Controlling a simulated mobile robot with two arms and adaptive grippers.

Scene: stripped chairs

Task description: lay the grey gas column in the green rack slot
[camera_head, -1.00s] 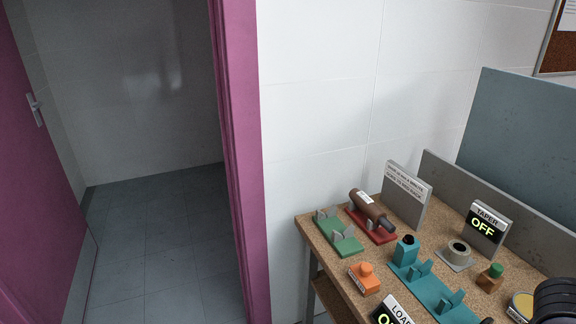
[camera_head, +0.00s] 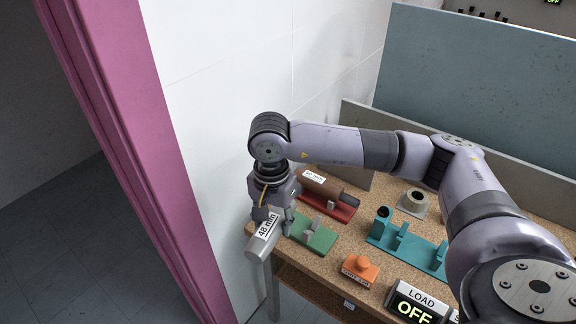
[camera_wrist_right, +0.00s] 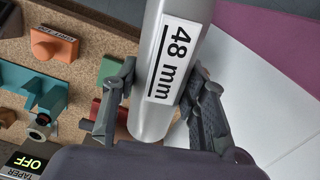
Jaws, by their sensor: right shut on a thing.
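The grey gas column (camera_head: 263,239) is a metallic cylinder with a white "48 mm" label. My right gripper (camera_head: 272,212) is shut on it at the table's left edge, beside the green rack slot. The column also shows in the right wrist view (camera_wrist_right: 152,112), between the two fingers of the right gripper (camera_wrist_right: 160,95). The green rack slot (camera_head: 322,240) is a flat green base with grey upright supports and looks empty; part of it is hidden by my gripper. My left gripper is not in view.
A red rack (camera_head: 344,212) behind the green one holds a brown column (camera_head: 322,185). An orange block (camera_head: 360,268), a teal fixture (camera_head: 415,247) and a LOAD sign reading OFF (camera_head: 413,305) stand to the right. A wall and pink door frame (camera_head: 135,150) are at left.

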